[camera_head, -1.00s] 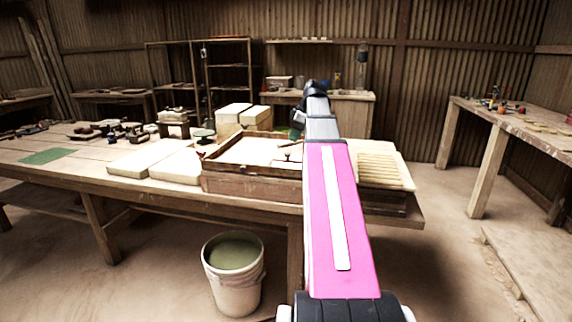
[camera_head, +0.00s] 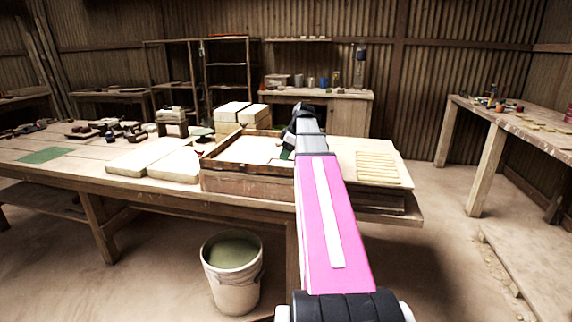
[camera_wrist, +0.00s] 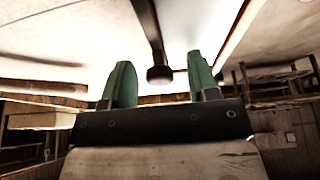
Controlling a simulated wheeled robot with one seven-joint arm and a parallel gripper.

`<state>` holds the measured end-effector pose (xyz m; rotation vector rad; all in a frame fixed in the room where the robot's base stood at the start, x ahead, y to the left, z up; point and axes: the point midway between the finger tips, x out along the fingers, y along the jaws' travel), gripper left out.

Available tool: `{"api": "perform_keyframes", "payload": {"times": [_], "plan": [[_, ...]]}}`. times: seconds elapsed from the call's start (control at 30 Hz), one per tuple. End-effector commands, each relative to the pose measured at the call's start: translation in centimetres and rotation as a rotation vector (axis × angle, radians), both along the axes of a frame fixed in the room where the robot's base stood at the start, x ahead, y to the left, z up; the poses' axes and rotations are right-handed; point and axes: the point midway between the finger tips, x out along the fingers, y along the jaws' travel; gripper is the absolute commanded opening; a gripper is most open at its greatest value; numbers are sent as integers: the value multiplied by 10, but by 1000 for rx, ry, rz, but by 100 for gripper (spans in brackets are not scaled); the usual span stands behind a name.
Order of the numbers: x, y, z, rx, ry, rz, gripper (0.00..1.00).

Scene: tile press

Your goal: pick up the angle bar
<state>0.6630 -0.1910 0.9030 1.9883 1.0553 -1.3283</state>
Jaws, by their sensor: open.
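My gripper (camera_head: 288,149) is low over the right side of the wooden tray in the head view, partly hidden behind my pink arm. In the wrist view its two green fingers (camera_wrist: 160,82) stand wide apart with nothing clamped between them. A dark bar with a round knob at its end (camera_wrist: 156,40) shows between and beyond the fingers, against a pale surface. It may be the angle bar, but I cannot tell for sure. I cannot make out the angle bar in the head view, where my gripper and arm cover part of the tray.
The wooden tray (camera_head: 245,182) with pale contents sits on the long table (camera_head: 60,170). Pale slabs (camera_head: 145,155) lie left of it, stacked blocks (camera_head: 240,115) behind, a ribbed board (camera_head: 377,167) to the right. A bucket (camera_head: 232,270) stands on the floor in front.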

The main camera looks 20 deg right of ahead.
Motion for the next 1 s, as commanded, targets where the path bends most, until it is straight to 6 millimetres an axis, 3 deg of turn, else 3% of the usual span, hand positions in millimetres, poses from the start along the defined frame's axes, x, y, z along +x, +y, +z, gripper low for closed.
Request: {"api": "perform_keyframes", "payload": {"times": [0.1, 0.27, 0.67, 0.93, 1.0], "plan": [[0, 0, 0, 0, 0, 0, 51], [0, 0, 0, 0, 0, 0, 0], [0, 0, 6, 1, -1, 0, 0], [1, 0, 44, 0, -1, 0, 0], [1, 17, 51, 1, -2, 5, 0]]}}
